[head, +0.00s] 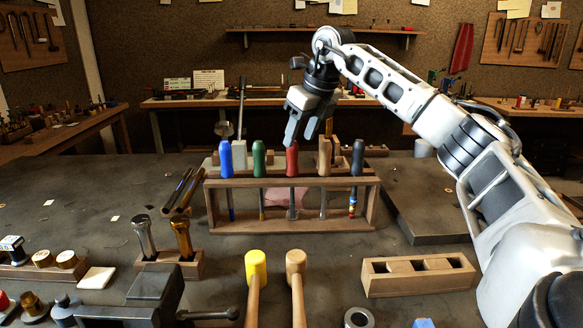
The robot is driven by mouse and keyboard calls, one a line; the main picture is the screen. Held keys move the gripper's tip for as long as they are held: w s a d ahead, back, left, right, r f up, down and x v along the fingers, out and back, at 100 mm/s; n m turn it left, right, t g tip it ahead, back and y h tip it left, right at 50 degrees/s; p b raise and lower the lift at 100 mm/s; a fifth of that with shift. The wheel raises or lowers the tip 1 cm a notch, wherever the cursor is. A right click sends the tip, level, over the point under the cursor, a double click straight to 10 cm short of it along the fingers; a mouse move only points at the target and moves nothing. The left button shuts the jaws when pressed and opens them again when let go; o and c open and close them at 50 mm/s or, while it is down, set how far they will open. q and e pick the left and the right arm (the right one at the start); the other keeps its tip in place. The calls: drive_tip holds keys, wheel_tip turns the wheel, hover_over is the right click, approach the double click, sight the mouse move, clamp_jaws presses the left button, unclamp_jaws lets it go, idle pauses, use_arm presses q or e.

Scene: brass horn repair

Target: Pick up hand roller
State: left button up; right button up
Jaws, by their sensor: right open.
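A wooden rack (325,183) holds several upright tools with coloured handles. They include a blue handle (225,159), a green handle (259,159), a red handle (292,160), a tan wooden handle (324,157) and a dark grey handle (357,158). I cannot tell for certain which tool is the hand roller. My right gripper (303,133) points down, open and empty, at about the red handle in the picture. Its fingers appear just above or behind that handle, and I cannot see contact. My left gripper is out of view.
A yellow-headed mallet (256,263) and a wooden mallet (296,262) lie in front of the rack. A dark vise (148,295) and a holder with two metal tools (187,263) are at front left.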

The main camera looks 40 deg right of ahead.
sight(290, 157)
drive_tip(key=p+x, duration=0.1)
drive_tip(key=x, duration=0.6)
drive_tip(key=shift+w+a+f, duration=0.15)
drive_tip(key=shift+w+f, duration=0.05)
drive_tip(key=shift+c, duration=0.3)
clamp_jaws()
